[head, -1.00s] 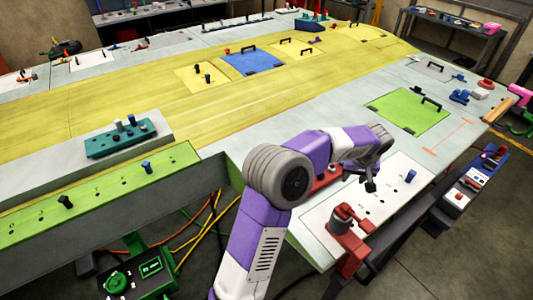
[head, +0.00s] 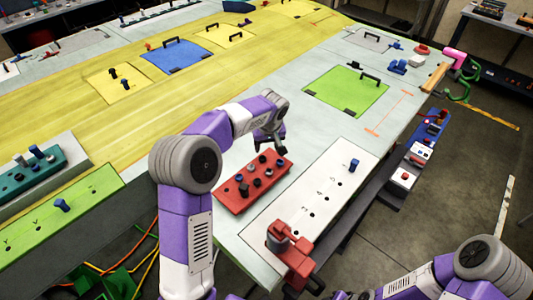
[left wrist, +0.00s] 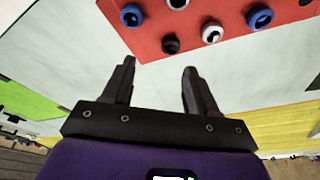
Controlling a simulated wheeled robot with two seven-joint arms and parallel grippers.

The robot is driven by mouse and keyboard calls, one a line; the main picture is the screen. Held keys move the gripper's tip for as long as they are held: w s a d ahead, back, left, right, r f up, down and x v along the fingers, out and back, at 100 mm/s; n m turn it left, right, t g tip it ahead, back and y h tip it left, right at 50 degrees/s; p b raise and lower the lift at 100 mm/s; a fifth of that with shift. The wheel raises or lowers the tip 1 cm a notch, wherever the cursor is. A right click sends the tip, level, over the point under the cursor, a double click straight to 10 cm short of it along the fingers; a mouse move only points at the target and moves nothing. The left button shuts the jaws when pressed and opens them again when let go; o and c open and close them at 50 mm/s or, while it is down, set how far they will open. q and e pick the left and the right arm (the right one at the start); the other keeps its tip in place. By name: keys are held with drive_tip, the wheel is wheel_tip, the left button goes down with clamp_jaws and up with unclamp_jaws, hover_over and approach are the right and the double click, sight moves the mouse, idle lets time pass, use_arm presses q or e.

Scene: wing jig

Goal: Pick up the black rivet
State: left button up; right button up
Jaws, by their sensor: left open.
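A red block (head: 225,196) with several black, blue and white rivets stands on the pale wing surface, near the middle of the head view. In the left wrist view the red block (left wrist: 120,35) fills the top, and a black rivet (left wrist: 171,43) stands at its near edge, between a blue and a white rivet. My left gripper (head: 268,146) is open just beyond the block's far end. In the left wrist view its two fingers (left wrist: 159,68) are apart and empty, with the black rivet ahead of the gap. My right arm shows at the lower right; its gripper is not clearly seen.
A white strip (head: 318,190) with holes and a blue rivet (head: 354,165) lies right of the block. A red clamp (head: 288,250) stands at the near edge. A green panel with a handle (head: 345,92) lies beyond. A teal block (head: 30,170) is far left.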

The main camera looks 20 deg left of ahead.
sight(263, 157)
use_arm(q)
drive_tip(key=f, duration=0.1)
drive_tip(key=s+a+f, duration=0.1)
drive_tip(key=shift+s+f, duration=0.3)
drive_tip(key=shift+f, duration=0.1)
drive_tip(key=x, duration=0.3)
drive_tip(key=shift+w+d+p, duration=0.1)
drive_tip(key=shift+w+p, duration=0.25)
drive_tip(key=shift+p, duration=0.05)
drive_tip(key=shift+s+r, duration=0.15)
clamp_jaws()
